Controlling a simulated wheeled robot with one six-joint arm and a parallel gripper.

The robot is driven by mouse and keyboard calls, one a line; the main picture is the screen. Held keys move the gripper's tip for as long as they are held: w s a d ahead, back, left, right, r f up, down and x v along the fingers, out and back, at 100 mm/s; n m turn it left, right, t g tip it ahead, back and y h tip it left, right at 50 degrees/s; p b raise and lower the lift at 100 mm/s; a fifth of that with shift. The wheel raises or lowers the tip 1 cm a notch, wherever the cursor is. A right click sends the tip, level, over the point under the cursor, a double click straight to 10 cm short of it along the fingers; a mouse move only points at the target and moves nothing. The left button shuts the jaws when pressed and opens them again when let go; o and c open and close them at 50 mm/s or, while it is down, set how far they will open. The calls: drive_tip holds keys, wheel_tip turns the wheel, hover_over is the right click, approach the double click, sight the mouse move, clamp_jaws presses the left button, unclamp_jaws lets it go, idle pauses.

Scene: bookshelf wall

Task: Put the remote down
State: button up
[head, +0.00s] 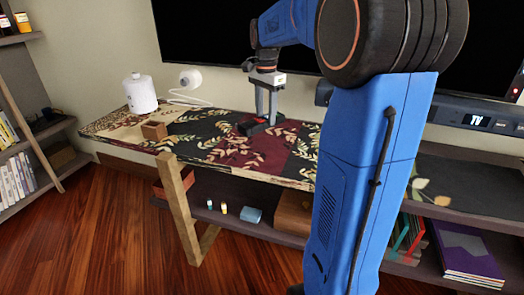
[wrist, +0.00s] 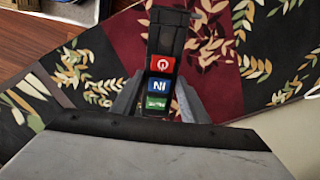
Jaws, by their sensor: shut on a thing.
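The remote (wrist: 167,38) is black with red, blue and green labelled buttons, and it lies between my gripper's two grey fingers in the wrist view. My gripper (wrist: 158,98) is shut on it near the green button end. In the head view, my gripper (head: 268,118) points down over the patterned tabletop (head: 205,146), and the dark remote (head: 250,126) shows at its fingertips. The remote is at or very near the top surface; I cannot tell whether it touches. The part of the remote nearest the wrist is hidden.
A dark TV screen (head: 200,35) is behind. The lower shelf (head: 262,225) holds small items. Bare patterned surface surrounds the remote.

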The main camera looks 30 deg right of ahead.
drive_tip(key=m, duration=0.3)
drive_tip(key=shift+s+d+m, duration=0.15)
drive_tip(key=shift+m, duration=0.15)
drive_tip(key=shift+f, duration=4.95)
drive_tip(key=shift+f, duration=0.1)
drive_tip(key=o, duration=1.2)
drive_tip(key=shift+c, duration=0.2)
